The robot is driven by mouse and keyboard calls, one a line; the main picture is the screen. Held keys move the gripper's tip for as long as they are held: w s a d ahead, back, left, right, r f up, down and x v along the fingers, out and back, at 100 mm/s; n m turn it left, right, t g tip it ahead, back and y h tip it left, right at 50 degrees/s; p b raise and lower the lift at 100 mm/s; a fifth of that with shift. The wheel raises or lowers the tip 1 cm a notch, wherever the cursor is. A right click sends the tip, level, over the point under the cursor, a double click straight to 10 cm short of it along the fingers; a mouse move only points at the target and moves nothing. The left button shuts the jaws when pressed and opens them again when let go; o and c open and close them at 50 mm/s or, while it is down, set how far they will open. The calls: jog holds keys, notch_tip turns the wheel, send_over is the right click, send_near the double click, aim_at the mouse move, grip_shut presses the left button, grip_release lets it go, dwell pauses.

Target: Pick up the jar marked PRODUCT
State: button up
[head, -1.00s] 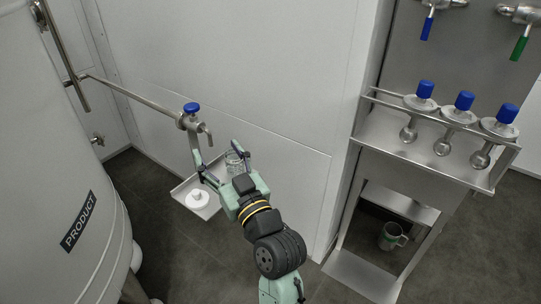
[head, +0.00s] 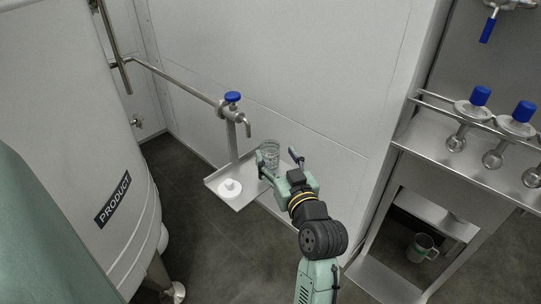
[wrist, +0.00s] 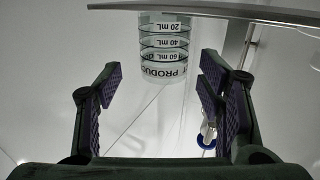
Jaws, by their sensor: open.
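The jar marked PRODUCT (head: 269,153) is clear glass and stands on the small steel tray (head: 213,184) under the tap. In the wrist view the jar (wrist: 163,50) appears upside down, with dark volume lines and the word PRODUCT readable. My gripper (head: 279,163) is open and empty, just on the near right side of the jar in the head view. In the wrist view my gripper (wrist: 160,85) has its fingers wide apart, with the jar ahead between their lines, not enclosed. The jar's base is partly hidden by the left finger in the head view.
A white lid (head: 230,188) lies on the tray, left of the jar. A tap with a blue handle (head: 233,97) overhangs the tray beside the wall. A large tank labelled PRODUCT (head: 113,200) stands left. A steel rack with blue-capped valves (head: 470,115) stands right.

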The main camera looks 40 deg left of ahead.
aim_at(273, 153)
jog(key=x, duration=0.2)
jog(key=p+x, duration=0.1)
jog(key=x, duration=0.1)
jog(key=shift+s+a+r, duration=0.1)
jog(key=shift+s+r, duration=0.2)
jog(key=shift+r, duration=0.05)
jog(key=shift+w+a+f, duration=0.1)
jog(key=shift+w+a, duration=0.05)
jog(key=shift+w, duration=0.05)
jog(key=shift+c, duration=0.2)
jog(key=c, duration=1.4)
